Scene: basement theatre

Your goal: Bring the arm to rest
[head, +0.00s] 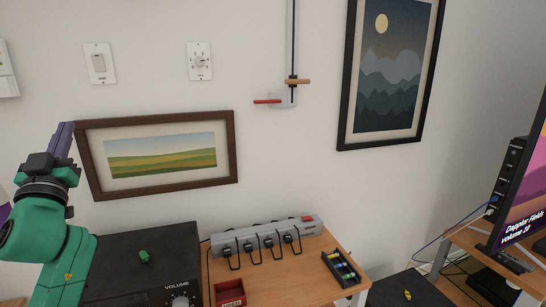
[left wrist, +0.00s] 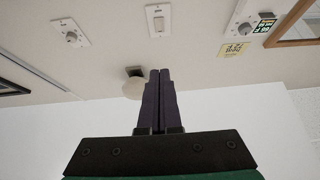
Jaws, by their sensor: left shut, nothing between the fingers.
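My left arm, green with a dark wrist, stands at the left edge of the head view. Its gripper (head: 62,138) points up in front of the wall, beside the left side of the brown-framed landscape picture (head: 83,160). In the left wrist view the two dark fingers (left wrist: 160,78) lie together, shut with nothing between them. A pale rounded thing (left wrist: 132,89) with a dark mount shows behind the fingertips. My right gripper is in neither view.
A black box marked VOLUME (head: 120,265) stands below the arm. A wooden table (head: 285,285) holds a power strip (head: 265,238), a red box (head: 229,292) and a dark tray (head: 341,269). A screen (head: 525,205) stands at right. Wall switches (head: 99,63) are above.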

